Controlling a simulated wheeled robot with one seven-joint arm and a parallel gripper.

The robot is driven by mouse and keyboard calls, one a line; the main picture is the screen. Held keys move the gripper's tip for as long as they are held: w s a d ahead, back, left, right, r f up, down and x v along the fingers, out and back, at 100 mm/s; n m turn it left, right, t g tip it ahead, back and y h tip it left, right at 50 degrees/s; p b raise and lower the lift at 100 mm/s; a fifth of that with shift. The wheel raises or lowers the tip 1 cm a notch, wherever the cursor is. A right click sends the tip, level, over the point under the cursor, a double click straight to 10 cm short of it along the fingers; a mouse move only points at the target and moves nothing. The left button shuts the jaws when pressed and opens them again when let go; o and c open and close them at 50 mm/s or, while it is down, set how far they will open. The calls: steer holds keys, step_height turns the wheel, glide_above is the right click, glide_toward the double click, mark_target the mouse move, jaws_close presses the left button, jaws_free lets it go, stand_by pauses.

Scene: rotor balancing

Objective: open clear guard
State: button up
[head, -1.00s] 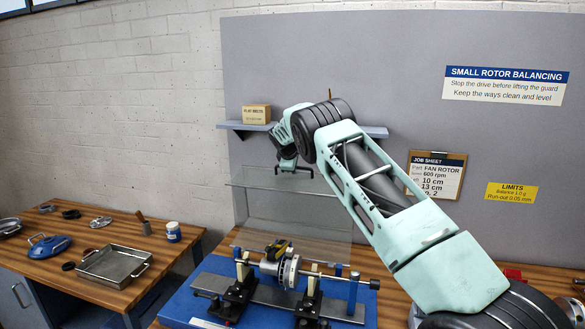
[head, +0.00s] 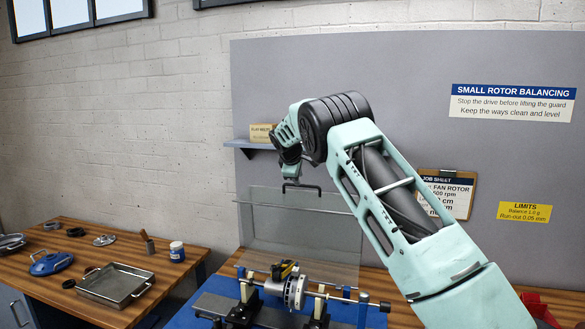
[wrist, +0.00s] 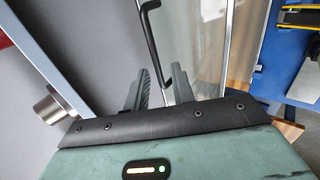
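The clear guard (head: 335,235) is a transparent panel with a thin metal top edge. It stands near upright behind the rotor (head: 294,291). A black bracket-shaped handle (head: 312,187) is at its top edge; the handle also shows in the wrist view (wrist: 151,38). My gripper (head: 291,170) is at the handle, above the guard's top edge. In the wrist view my gripper's two grey fingers (wrist: 160,86) are apart, and the handle's near end reaches down toward the gap between them. I cannot tell whether they touch it.
The rotor sits on a blue-based stand (head: 205,310) with metal ways. A grey back panel (head: 400,70) with a shelf and signs rises close behind the guard. A side bench at left holds a metal tray (head: 114,285), a blue-lidded thing and a jar.

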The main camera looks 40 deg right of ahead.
steer(key=b+v, duration=0.3)
steer(key=v, duration=0.7)
steer(key=shift+r, duration=0.25)
steer(key=shift+s+a, duration=0.1)
